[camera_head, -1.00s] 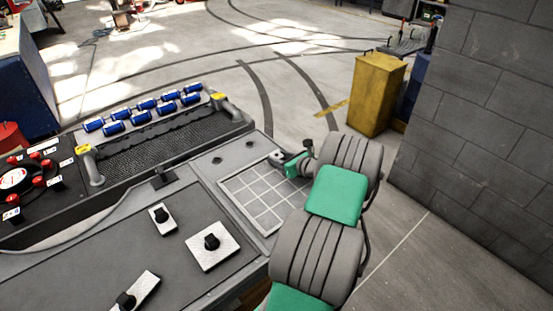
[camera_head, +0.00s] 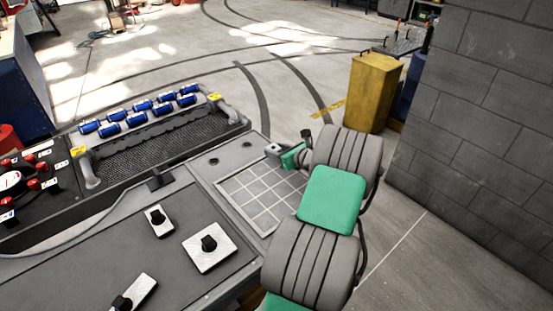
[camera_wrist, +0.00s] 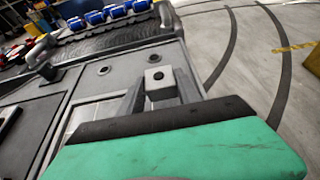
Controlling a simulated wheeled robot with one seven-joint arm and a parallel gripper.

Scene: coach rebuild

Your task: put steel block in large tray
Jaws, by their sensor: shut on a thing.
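The steel block (camera_wrist: 159,78) is a small grey block with a dark round spot on its face. My gripper (camera_wrist: 158,92) is shut on it, with a finger on each side. In the head view the block (camera_head: 272,150) shows at the arm's end, over or just past the far edge of the gridded panel. The large tray appears to be the wide grey tray with a dark mesh floor (camera_head: 160,147) and end handles, to the left of my gripper. It also shows in the wrist view (camera_wrist: 115,40). My green-padded wrist hides part of the bench.
Several blue cylinders (camera_head: 140,107) lie in rows along the tray's far side. A gridded panel (camera_head: 258,197) lies below my arm. White plates with black knobs (camera_head: 209,248) sit on the bench. A yellow bin (camera_head: 373,92) and a block wall stand to the right.

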